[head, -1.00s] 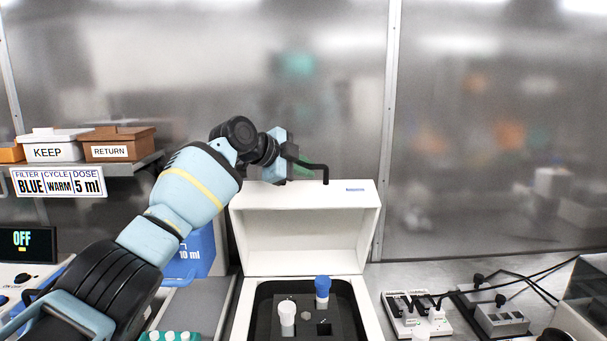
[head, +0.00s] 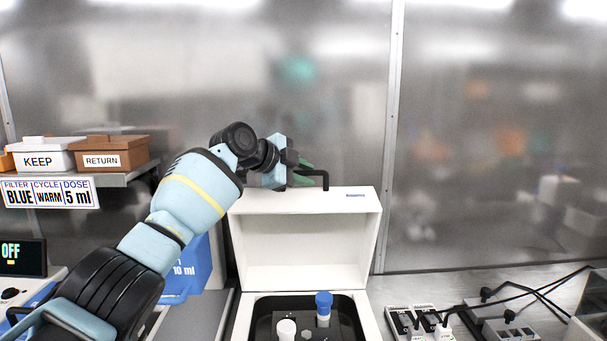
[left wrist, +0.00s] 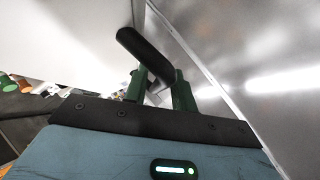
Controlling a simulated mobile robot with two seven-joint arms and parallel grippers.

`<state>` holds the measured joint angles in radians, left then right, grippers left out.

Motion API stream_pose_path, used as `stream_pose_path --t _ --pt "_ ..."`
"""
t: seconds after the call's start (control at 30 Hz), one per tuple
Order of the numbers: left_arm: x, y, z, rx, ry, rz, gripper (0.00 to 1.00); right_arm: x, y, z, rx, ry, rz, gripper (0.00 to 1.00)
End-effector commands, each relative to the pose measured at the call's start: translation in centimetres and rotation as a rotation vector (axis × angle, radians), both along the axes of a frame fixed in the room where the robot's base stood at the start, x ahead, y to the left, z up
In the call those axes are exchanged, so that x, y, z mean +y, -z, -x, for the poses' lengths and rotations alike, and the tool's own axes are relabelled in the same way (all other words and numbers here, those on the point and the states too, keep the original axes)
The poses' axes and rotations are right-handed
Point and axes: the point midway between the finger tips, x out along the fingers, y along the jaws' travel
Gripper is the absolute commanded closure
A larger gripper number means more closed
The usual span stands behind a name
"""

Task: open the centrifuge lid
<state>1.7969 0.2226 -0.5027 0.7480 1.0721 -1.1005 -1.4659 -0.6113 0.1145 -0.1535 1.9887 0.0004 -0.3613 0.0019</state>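The white centrifuge (head: 374,318) stands open in the head view, its lid (head: 305,201) raised upright behind the chamber. A black bent handle (head: 326,180) sticks up from the lid's top edge. My left gripper (head: 304,173) is at the handle's free end, with green fingers on either side of it. In the left wrist view, the handle (left wrist: 143,50) runs between the two fingers of the left gripper (left wrist: 161,84), which look closed on it. The fingers' contact is partly hidden. The rotor (head: 305,334) holds a blue-capped tube (head: 323,305) and a white-capped tube (head: 286,329). My right gripper is out of view.
A shelf at left holds the KEEP box (head: 47,155) and the RETURN box (head: 110,153). A blue 10 ml container (head: 190,268) stands left of the centrifuge, behind my left arm. Power strips and cables (head: 510,328) lie at right. A metal wall is behind.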

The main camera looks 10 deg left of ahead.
Motion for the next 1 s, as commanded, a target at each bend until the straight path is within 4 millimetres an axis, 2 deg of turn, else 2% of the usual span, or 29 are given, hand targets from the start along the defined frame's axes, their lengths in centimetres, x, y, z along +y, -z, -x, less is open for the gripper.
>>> stream_pose_path --t 0.47,1.0 --pt "0.3 0.3 0.3 0.009 0.002 -0.003 0.66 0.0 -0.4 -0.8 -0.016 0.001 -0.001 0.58" --pt "3.5 -3.1 4.7 -0.001 0.000 0.000 0.66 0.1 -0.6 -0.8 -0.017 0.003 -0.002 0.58"
